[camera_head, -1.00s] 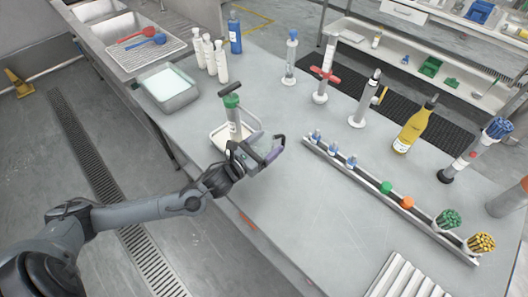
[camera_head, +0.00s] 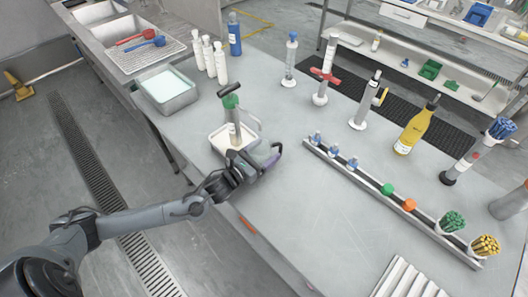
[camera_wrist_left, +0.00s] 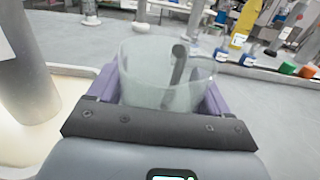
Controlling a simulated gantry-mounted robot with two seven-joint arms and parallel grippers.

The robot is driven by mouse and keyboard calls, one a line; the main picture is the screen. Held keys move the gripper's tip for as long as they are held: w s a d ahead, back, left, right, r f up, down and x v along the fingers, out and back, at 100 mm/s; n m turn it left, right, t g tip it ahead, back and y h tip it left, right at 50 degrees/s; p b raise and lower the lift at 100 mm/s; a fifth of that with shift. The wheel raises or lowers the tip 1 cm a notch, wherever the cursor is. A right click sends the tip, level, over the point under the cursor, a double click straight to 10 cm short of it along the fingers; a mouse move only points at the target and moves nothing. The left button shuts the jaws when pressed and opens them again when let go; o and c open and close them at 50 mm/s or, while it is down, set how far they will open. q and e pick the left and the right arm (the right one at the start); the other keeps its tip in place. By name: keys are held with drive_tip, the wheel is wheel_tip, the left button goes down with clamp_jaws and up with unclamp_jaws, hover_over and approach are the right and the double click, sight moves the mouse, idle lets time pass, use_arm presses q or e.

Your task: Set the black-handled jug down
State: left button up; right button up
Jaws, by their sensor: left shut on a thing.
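The jug (camera_wrist_left: 150,80) is a clear, greenish vessel with a dark handle (camera_wrist_left: 178,64), seen in the left wrist view. It looks upright between the two purple fingers of my left gripper (camera_wrist_left: 160,98), which is shut on it. In the head view my left gripper (camera_head: 262,160) is low over the near left part of the table, just right of the white tray under the grinder. The jug is mostly hidden there by the gripper. I cannot tell whether its base touches the table. My right gripper is not in view.
The green-topped grinder (camera_head: 233,115) stands in a white tray (camera_head: 218,139) close to the left of my gripper. A rail (camera_head: 365,180) with bottles, coloured caps and stick cups runs to the right. The table (camera_head: 300,215) in front of the rail is clear.

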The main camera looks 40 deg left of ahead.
use_arm(q)
drive_tip(key=o, duration=1)
drive_tip(key=shift+f, duration=0.15)
drive_tip(key=shift+s, duration=0.55)
drive_tip(key=s, duration=0.3)
drive_tip(key=s+a+p, duration=0.1)
drive_tip(key=s, duration=0.3)
drive_tip(key=s+p, duration=0.1)
drive_tip(key=s, duration=0.3)
drive_tip(key=shift+a, duration=0.15)
drive_tip(key=shift+r, duration=0.2)
